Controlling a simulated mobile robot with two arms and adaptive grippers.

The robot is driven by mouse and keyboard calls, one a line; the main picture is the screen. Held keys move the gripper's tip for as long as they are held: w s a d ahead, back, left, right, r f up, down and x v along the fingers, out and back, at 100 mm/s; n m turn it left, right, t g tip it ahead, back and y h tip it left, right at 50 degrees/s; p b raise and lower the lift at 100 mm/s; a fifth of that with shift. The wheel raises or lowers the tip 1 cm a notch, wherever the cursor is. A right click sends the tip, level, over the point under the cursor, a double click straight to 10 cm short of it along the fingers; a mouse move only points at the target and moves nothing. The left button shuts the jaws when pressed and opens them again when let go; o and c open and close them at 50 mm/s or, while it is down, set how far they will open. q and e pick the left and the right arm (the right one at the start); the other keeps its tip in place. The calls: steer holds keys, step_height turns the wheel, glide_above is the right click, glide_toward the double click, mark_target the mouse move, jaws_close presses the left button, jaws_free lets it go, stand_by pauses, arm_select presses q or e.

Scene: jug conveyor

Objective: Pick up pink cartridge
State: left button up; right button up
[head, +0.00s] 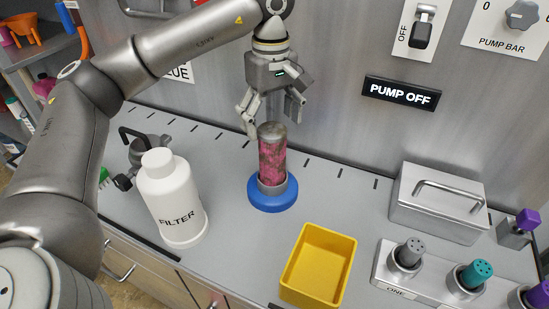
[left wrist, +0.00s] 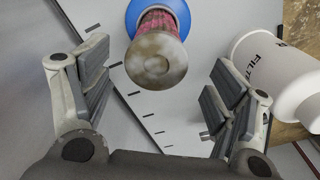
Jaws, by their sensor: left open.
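The pink cartridge (head: 272,158) stands upright in a round blue base (head: 274,196) on the grey counter. It has a dull metal cap on top. My left gripper (head: 268,116) is open just above and around the level of the cartridge's top, pointing down, with nothing in its fingers. In the left wrist view, the cartridge (left wrist: 157,56) lies beyond and between the spread fingers of the gripper (left wrist: 158,92), cap facing the camera, with part of the blue base (left wrist: 181,14) behind it. My right gripper is not in view.
A white FILTER bottle (head: 170,198) stands left of the cartridge, with a dark metal fitting (head: 146,152) behind it. A yellow bin (head: 318,265) is at front right. A metal box (head: 438,204) and a holder with coloured knobs (head: 425,278) stand further right. A PUMP OFF sign (head: 401,93) hangs on the wall.

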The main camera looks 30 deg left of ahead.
mark_target(272, 146)
arm_select(q)
steer(key=shift+f, duration=0.7)
steer(key=shift+w+f, duration=0.1)
steer(key=shift+f, duration=0.5)
step_height(272, 146, down, 4)
steer(key=shift+w+a+f+p, duration=0.1)
steer(key=shift+f+p, duration=0.1)
steer(key=shift+p, duration=0.9)
steer(key=shift+f, duration=0.35)
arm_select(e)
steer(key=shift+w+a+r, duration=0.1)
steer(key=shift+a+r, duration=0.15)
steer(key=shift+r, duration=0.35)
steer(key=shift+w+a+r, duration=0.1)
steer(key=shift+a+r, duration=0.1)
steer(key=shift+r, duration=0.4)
arm_select(q)
steer(key=shift+c, duration=0.5)
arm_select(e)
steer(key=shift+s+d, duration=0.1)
arm_select(q)
steer(key=c, duration=1)
steer(key=shift+c, duration=0.2)
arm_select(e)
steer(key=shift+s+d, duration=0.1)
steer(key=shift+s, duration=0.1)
